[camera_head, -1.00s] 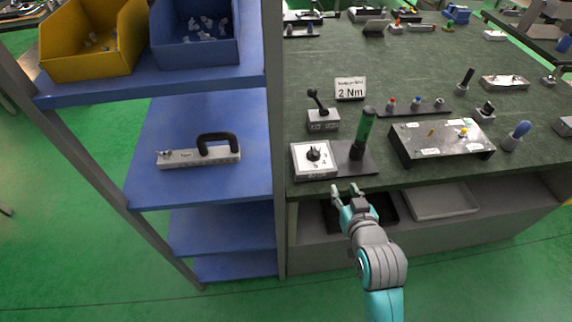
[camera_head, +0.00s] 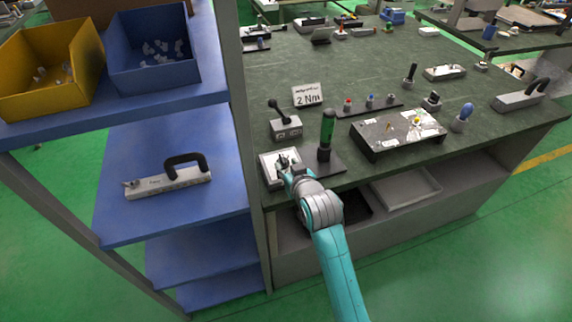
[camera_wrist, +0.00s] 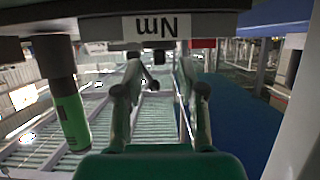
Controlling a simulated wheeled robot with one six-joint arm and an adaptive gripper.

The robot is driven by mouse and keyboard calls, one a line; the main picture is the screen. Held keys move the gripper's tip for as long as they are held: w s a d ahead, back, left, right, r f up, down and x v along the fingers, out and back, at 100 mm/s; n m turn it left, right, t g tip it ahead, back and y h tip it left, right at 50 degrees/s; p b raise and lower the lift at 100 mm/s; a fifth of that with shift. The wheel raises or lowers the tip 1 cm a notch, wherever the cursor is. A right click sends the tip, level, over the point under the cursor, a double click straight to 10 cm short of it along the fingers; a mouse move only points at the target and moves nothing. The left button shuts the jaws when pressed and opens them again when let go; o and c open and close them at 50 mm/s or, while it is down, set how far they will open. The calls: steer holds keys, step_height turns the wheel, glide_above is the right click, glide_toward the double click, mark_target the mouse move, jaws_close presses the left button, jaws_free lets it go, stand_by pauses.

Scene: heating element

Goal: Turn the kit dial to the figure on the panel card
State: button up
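The kit dial box (camera_head: 268,164) is a pale box at the bench's front left corner, with a dark knob (camera_head: 283,160) on top, partly hidden by my gripper. The panel card (camera_head: 308,95) stands behind it and reads "2 Nm". My gripper (camera_head: 286,170) is at the box, close to the knob. In the upside-down wrist view my gripper's two fingers (camera_wrist: 159,66) are apart, with dark shapes between and beyond them. A white label (camera_wrist: 155,27) reading "Nm" is near. I cannot tell which figure the dial points to, or whether the fingers touch the knob.
A green-handled tool (camera_head: 327,130) stands upright just right of the box; it also shows in the wrist view (camera_wrist: 72,118). A lever switch (camera_head: 286,124) is behind the box. A shelf post (camera_head: 240,130) rises close on the left. A metal panel (camera_head: 385,137) lies further right.

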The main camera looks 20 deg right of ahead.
steer(key=shift+x, duration=0.8)
steer(key=shift+c, duration=0.2)
jaws_close()
steer(key=shift+a+m+h, duration=0.15)
steer(key=shift+m+h, duration=0.25)
steer(key=shift+h, duration=0.1)
steer(key=shift+a+m+h, duration=0.3)
steer(key=shift+m+h, duration=0.5)
steer(key=shift+h, duration=0.1)
steer(key=shift+w+a+m+g+h, duration=0.15)
steer(key=shift+m+g+h, duration=0.25)
steer(key=shift+m+h, duration=0.45)
steer(key=shift+w+a+m+g+h, duration=0.15)
steer(key=shift+m+g+h, duration=0.25)
steer(key=shift+m+h, duration=0.45)
steer(key=shift+s, duration=0.15)
